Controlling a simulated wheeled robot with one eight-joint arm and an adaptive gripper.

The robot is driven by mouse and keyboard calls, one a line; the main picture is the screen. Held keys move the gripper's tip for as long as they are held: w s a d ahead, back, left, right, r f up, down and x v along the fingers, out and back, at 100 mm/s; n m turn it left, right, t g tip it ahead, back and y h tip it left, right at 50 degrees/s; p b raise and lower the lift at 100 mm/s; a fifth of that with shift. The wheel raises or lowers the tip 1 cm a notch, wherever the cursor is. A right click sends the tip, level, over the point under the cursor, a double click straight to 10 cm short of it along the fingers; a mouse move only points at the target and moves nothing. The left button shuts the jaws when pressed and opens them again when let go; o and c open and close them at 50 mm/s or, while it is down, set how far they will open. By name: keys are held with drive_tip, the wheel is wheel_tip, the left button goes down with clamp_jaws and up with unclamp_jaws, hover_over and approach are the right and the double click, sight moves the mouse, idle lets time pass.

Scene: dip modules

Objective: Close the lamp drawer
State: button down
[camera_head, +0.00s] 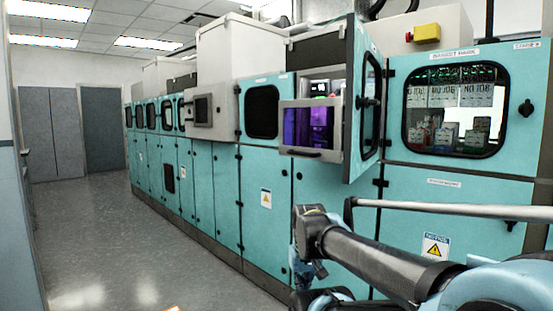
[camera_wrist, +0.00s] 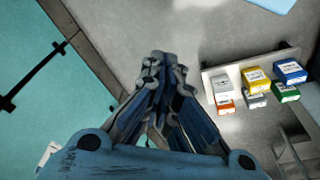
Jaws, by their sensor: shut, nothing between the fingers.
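The lamp drawer (camera_head: 309,128) has a grey frame, a dark window with a purple glow and a dark handle along its bottom edge. In the head view it stands out from an open, lit compartment of the turquoise cabinet row. It does not show in the wrist view. My gripper (camera_wrist: 164,62) is shut and empty in the wrist view, with its fingertips together over the grey floor. In the head view my arm folds down in front of the lower cabinet doors, below and apart from the drawer. I cannot make out the fingertips there.
A turquoise cabinet door (camera_head: 366,100) stands open just right of the drawer. A windowed cabinet (camera_head: 455,112) with boxes is further right, near a grey rail (camera_head: 450,209). The wrist view shows several small coloured boxes on a pale tray (camera_wrist: 208,82). Floor (camera_head: 150,265) at the left is clear.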

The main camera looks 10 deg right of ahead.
drive_tip(key=w+r+n+h, duration=0.2)
drive_tip(key=w+r+n, duration=0.5)
drive_tip(key=w+r, duration=0.4)
drive_tip(key=w+r+n+h, duration=0.2)
drive_tip(key=w+r+n, duration=0.5)
drive_tip(key=r, duration=0.6)
drive_tip(key=w+a+r+n+t+h, duration=0.2)
drive_tip(key=w+a+r+n, duration=0.3)
drive_tip(key=w+r, duration=0.4)
drive_tip(key=w+a+r+n+t+h, duration=0.1)
drive_tip(key=w+a+r+n, duration=0.45)
drive_tip(key=w+r, duration=0.35)
drive_tip(key=w+d+r+x, duration=0.1)
drive_tip(key=d+r+x, duration=0.1)
drive_tip(key=x, duration=1.2)
drive_tip(key=shift+w, duration=0.35)
